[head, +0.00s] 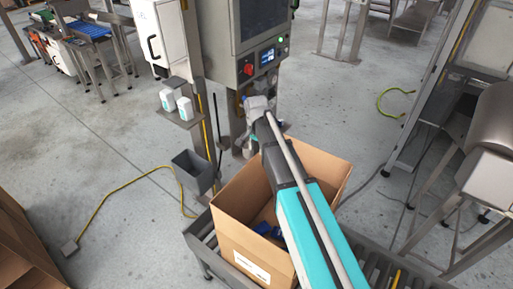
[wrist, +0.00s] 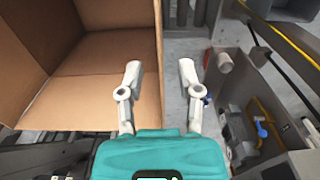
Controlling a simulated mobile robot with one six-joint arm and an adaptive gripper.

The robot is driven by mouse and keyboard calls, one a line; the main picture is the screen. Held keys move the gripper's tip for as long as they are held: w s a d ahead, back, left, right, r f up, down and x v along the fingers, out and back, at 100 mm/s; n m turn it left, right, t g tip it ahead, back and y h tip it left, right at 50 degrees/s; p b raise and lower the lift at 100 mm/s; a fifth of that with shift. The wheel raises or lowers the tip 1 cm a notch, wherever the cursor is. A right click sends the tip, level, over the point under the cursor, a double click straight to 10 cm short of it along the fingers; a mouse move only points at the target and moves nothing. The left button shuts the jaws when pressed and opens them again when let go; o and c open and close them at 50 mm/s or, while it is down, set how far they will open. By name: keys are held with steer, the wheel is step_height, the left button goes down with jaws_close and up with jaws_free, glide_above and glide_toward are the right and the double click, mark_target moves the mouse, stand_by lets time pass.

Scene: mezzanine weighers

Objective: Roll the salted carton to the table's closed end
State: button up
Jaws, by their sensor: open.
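An open brown cardboard carton (head: 236,236) with a white label on its near side stands on the roller table (head: 378,268). Dark blue packs (head: 268,230) show inside it, partly hidden by my arm. I cannot read whether it is the salted one. In the wrist view the carton's bare inside (wrist: 95,62) fills the upper left. My gripper (wrist: 160,78) is open and empty, one finger over the carton's inside and the other beyond its right wall. In the head view my arm crosses above the carton, and the fingertips are unclear. The table's closed end cannot be made out.
A grey machine cabinet (head: 240,40) with a screen and red knob stands behind the carton. A grey bin (head: 194,172) is left of it, and a yellow cable (head: 117,190) lies on the floor. Another brown box (head: 25,250) is at lower left.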

step_height(320, 180, down, 8)
steer(key=b, duration=0.7)
steer(key=shift+c, duration=0.3)
jaws_close()
stand_by(0.4)
